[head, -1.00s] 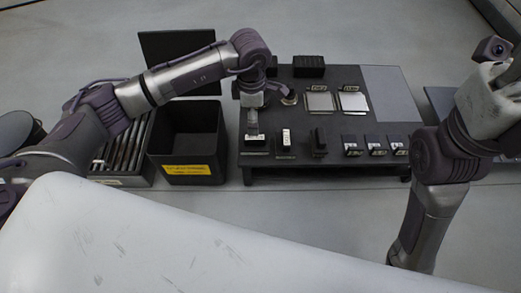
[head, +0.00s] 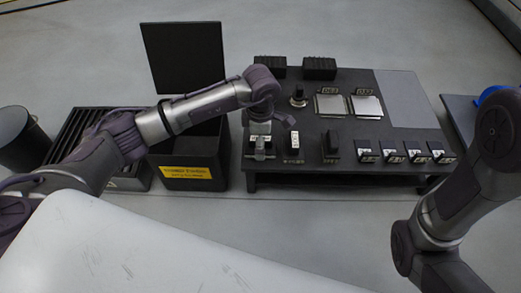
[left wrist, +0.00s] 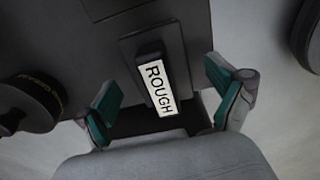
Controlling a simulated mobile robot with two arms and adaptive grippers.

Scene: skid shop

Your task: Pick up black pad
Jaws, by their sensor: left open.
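My left gripper (head: 260,150) points down over the front left corner of the dark work table (head: 345,88). In the left wrist view its teal-lined fingers (left wrist: 165,98) are open on either side of a small dark block with a white "ROUGH" label (left wrist: 161,88). I cannot tell whether the fingers touch it. A black upright block (head: 332,146) and a white-faced block (head: 294,142) stand to the right along the front edge. I cannot tell for sure which item is the black pad. My right gripper is out of view.
Black ribbed blocks (head: 319,68) stand at the back of the table, with silver plates (head: 333,105) in the middle. Several small labelled blocks (head: 392,153) line the front right. A black bin with a yellow label (head: 187,172) stands left of the table. A grey area (head: 408,100) at right is clear.

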